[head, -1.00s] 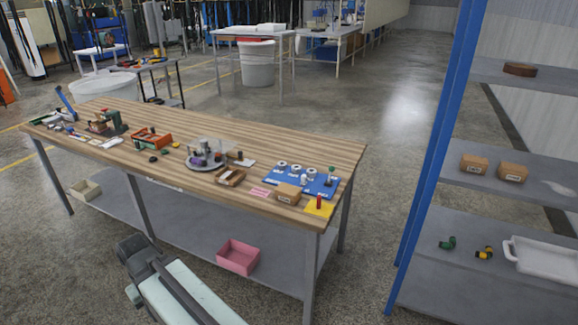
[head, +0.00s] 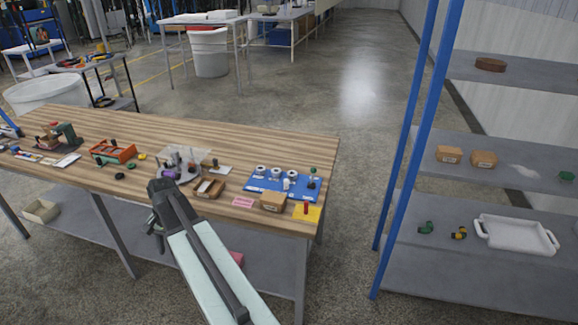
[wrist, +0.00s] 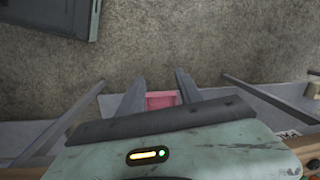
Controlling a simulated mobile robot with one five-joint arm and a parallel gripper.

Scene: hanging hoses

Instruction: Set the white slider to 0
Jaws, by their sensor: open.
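A blue panel (head: 258,183) lies on the wooden workbench near its right end. It carries several round white knobs and a dark lever with a green top. A small white piece (head: 286,184) near the panel's middle may be the white slider; its scale and setting are too small to read. My gripper (head: 156,226) is at the bench's front edge, left of the panel and apart from it. In the wrist view my gripper (wrist: 160,90) is open and empty, its fingers apart, pointing down towards the floor and a pink bin (wrist: 161,100).
A cardboard box (head: 273,201) and a yellow plate with a red piece (head: 307,211) stand in front of the panel. A wooden tray (head: 208,188) and a turntable with small items (head: 183,166) are to its left. A blue-posted shelf (head: 405,150) stands right.

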